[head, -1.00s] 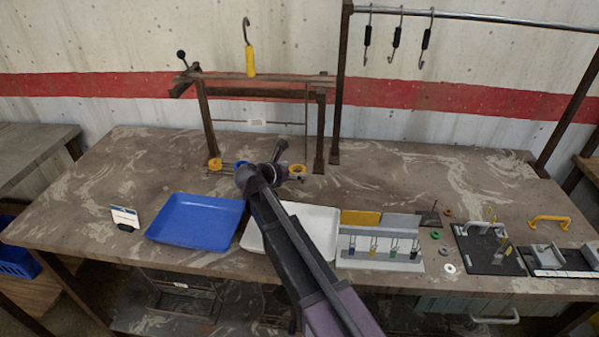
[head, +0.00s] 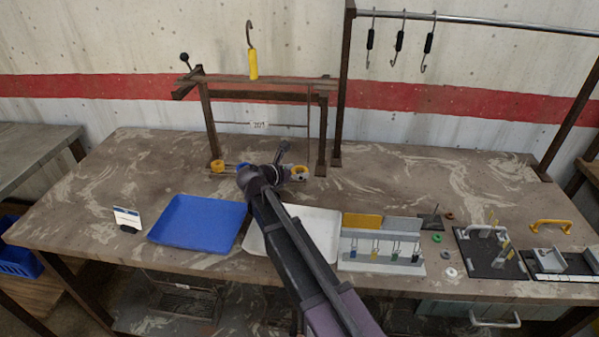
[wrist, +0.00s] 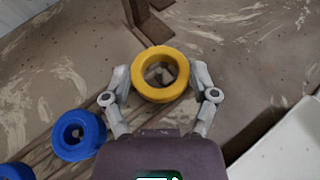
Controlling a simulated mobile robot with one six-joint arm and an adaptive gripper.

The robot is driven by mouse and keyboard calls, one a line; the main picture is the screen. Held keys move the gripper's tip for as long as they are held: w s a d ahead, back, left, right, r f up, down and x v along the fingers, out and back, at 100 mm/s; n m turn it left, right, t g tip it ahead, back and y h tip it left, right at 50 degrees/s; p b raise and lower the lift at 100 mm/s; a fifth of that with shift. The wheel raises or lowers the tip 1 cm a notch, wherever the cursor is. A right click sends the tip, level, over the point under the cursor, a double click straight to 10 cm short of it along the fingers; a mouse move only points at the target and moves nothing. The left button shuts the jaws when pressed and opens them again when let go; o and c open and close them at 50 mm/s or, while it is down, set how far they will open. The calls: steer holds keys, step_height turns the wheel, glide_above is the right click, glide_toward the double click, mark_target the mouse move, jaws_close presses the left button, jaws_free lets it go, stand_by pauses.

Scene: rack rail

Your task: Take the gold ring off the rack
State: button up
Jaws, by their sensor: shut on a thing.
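The gold ring (wrist: 160,55) is a thick yellow ring between my two fingers in the wrist view. My gripper (wrist: 160,80) is shut on it from both sides. In the head view the gold ring (head: 301,169) shows just right of my gripper (head: 287,173), at the low rack base (head: 231,172). Whether the ring is still around a peg is unclear; something grey shows through its hole. Blue rings (wrist: 78,134) lie left of it in the wrist view. Another yellow ring (head: 217,165) sits at the base's left end.
A brown frame (head: 213,125) stands around the base, with a post close right of my gripper. A blue tray (head: 197,222) and a white tray (head: 322,225) lie in front. Bare table lies right of the frame, behind the padlock stand (head: 382,266).

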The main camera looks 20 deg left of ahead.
steer(key=shift+r+p, duration=1.6)
steer(key=shift+r, duration=0.15)
steer(key=s+a, duration=0.1)
steer(key=s, duration=0.6)
steer(key=s+a+r+p, duration=0.1)
steer(key=s+a, duration=0.1)
steer(key=s, duration=0.6)
steer(key=shift+s+a, duration=0.3)
